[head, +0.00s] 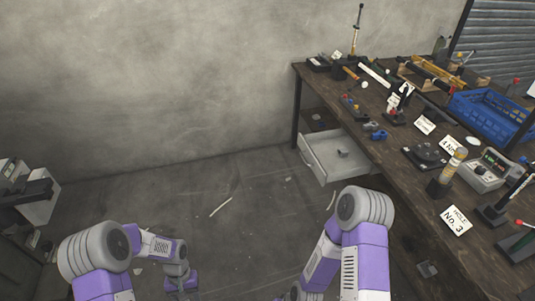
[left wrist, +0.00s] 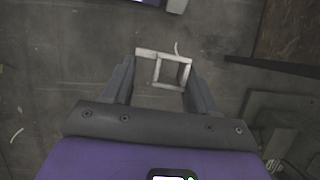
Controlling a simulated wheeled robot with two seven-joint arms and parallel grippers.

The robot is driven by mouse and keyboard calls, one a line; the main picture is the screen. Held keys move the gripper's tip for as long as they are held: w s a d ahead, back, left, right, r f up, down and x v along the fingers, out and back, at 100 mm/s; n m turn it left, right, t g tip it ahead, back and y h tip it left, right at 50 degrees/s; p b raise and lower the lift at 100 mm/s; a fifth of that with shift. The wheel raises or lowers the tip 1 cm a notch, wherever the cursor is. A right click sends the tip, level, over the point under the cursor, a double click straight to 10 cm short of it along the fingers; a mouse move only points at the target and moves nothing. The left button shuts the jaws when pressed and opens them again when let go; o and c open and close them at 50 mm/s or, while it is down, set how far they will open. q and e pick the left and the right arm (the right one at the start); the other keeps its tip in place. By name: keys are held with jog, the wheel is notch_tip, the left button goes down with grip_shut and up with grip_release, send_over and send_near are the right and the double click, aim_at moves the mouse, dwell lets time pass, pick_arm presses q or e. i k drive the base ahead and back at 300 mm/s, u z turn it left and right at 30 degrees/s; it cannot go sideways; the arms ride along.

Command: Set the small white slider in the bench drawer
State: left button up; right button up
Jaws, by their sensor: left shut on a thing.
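My left gripper (left wrist: 163,68) is shut on the small white slider (left wrist: 186,74), a pale, hollow, square-framed piece held between the fingertips above the floor in the left wrist view. I cannot make out the slider in the head view. The bench drawer (head: 318,165) is pulled open under the left end of the workbench, with a pale inside and a small grey item (head: 343,153) on its bottom. The left arm hangs low at the bottom left of the head view, well apart from the drawer. My right gripper is out of view; only its arm shows.
The dark wooden workbench (head: 385,150) runs along the right, crowded with small presses, white cards, and a blue crate (head: 490,112). The floor (head: 235,195) left of the drawer is mostly clear, with thin scraps lying on it. Grey equipment (head: 40,205) stands at the far left.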

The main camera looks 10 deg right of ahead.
aim_at(320, 145)
jog(key=i, duration=1.5)
jog(key=z, duration=2.15)
